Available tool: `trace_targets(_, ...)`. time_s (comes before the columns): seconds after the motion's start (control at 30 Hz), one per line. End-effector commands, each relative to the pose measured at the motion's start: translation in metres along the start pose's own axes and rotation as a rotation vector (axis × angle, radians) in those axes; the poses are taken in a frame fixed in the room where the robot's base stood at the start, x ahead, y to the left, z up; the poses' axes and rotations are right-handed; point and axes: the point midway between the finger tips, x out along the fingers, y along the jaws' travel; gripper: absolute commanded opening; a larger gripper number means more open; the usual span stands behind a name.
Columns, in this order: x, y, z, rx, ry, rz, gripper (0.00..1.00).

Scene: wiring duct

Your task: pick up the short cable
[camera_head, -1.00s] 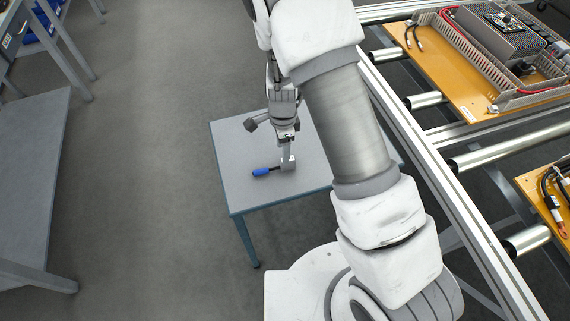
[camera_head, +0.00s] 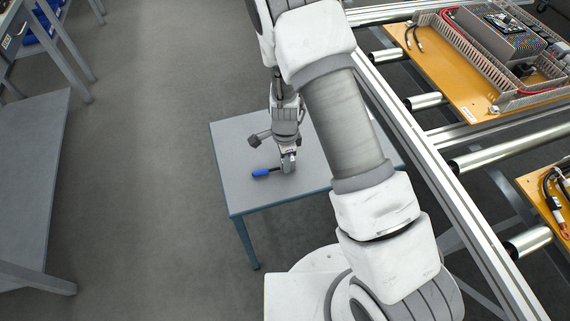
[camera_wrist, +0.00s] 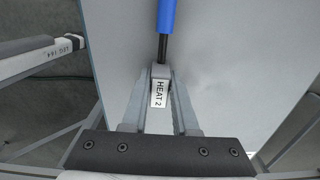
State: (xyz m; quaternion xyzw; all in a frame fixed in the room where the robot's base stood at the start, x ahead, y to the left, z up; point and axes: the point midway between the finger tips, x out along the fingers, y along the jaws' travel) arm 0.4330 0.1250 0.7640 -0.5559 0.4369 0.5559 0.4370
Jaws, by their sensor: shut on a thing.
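The short cable has a blue end (camera_head: 261,172) and a black part running from it to my gripper (camera_head: 288,166), at the near part of the small grey table. In the wrist view the blue end (camera_wrist: 167,15) points to the top edge, and the black part (camera_wrist: 163,48) runs down between my fingertips (camera_wrist: 160,75). My gripper is shut on the cable, from above. The cable's other end is hidden. I cannot tell whether the cable touches the tabletop.
The small grey table (camera_head: 236,188) is otherwise bare. To its right is a roller conveyor with a metal rail (camera_head: 395,115), carrying an orange board (camera_head: 440,85) with ducts and wiring. A grey bench (camera_head: 35,180) stands at the left, with open floor between.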

Motion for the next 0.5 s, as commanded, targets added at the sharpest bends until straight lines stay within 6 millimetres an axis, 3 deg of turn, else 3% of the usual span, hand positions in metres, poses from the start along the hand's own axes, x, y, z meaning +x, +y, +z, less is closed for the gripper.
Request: trace_targets(0.5,-0.0034,-0.0005,0.0002,0.0,0.0,-0.001,0.0)
